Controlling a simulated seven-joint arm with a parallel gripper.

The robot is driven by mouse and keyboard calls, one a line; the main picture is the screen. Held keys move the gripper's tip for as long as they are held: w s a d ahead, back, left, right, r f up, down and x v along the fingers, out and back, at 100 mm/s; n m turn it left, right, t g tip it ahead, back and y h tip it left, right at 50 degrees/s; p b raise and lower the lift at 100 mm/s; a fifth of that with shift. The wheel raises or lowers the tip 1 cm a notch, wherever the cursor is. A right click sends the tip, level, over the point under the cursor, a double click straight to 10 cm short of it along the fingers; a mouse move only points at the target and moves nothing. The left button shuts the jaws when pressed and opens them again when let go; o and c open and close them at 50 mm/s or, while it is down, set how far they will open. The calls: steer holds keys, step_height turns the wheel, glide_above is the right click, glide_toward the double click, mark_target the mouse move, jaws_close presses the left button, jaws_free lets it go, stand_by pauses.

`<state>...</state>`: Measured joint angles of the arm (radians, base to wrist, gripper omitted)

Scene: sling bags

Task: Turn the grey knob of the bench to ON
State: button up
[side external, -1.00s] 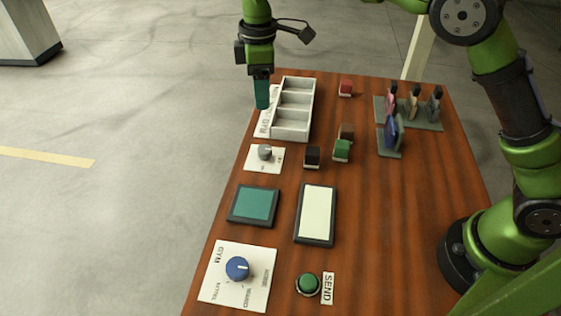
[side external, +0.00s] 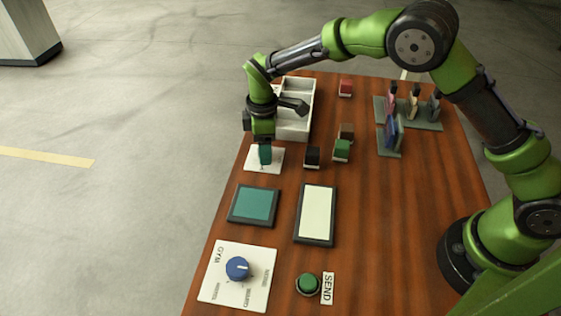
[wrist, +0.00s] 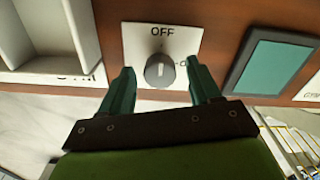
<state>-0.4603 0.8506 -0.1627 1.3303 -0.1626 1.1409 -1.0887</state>
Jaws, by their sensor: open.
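The grey knob (wrist: 160,70) sits on a white plate (wrist: 184,42) marked OFF at its top in the wrist view. A light line on the knob points up toward OFF; the other marking, at the right, is partly hidden by a finger. My gripper (wrist: 160,82) is open, with one teal finger on each side of the knob and gaps between. In the side view my gripper (side external: 265,155) is low over the plate (side external: 268,168) and hides the knob. I cannot tell whether the fingertips are level with it.
A white divided tray (side external: 303,110) stands just beyond the plate. A black block (side external: 312,157) and a green block (side external: 342,150) stand to the right. A teal pad (side external: 254,204) and a blue knob (side external: 237,268) lie nearer the camera. The bench's left edge is close.

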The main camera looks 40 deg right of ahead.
steer(key=shift+f, duration=0.1)
steer(key=c, duration=1.1)
steer(key=shift+o, duration=0.2)
steer(key=shift+m, duration=0.3)
steer(key=m, duration=0.3)
steer(key=shift+m, duration=0.3)
steer(key=m, duration=0.4)
steer(key=shift+m, duration=0.3)
steer(key=m, duration=0.4)
steer(key=shift+m, duration=2.5)
